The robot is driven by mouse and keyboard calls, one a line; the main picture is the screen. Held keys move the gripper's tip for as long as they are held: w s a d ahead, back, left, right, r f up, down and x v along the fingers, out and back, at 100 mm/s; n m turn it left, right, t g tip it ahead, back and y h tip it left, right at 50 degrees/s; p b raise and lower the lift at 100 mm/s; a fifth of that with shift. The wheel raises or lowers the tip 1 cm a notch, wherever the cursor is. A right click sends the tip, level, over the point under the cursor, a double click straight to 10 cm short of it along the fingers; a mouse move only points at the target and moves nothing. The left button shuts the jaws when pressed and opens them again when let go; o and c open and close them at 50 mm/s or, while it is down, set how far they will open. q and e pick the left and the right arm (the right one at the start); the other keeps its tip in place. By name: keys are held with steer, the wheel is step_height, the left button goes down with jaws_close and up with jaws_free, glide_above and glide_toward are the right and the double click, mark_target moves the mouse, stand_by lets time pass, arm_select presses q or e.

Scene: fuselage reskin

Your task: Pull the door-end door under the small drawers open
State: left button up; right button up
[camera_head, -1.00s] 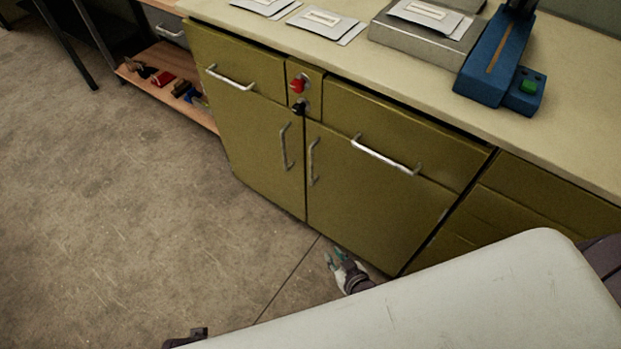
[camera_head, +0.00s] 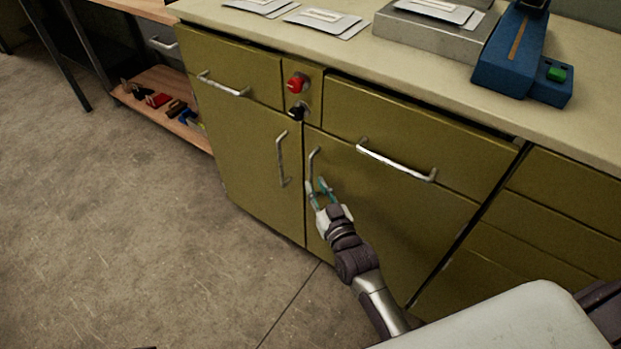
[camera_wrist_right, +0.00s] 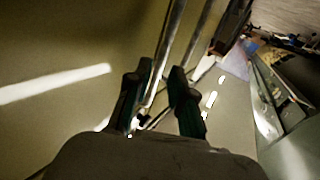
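The olive cabinet has two lower doors under the drawers, a left door (camera_head: 243,160) and a right door (camera_head: 390,215), both closed. The left door has an upright silver handle (camera_head: 281,160). The right door's upright handle (camera_head: 312,165) is partly hidden by my right gripper (camera_head: 322,190). That gripper is open at the handle's lower part. In the right wrist view its two dark-green fingers (camera_wrist_right: 158,98) stand apart, with a silver bar (camera_wrist_right: 168,50) running between them. I cannot tell whether they touch it. My left gripper is not clearly in view.
Drawers with silver handles (camera_head: 395,160) sit above the doors. A red knob (camera_head: 296,84) and a black knob (camera_head: 297,111) stick out between them. The worktop (camera_head: 300,40) carries a blue device (camera_head: 510,55). Open floor (camera_head: 150,220) lies left of the cabinet.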

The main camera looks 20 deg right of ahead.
mark_target(311, 178)
steer(key=shift+w+a+b, duration=0.15)
steer(key=shift+w+b, duration=0.2)
steer(key=shift+w, duration=1.85)
steer(key=shift+c, duration=0.2)
jaws_close()
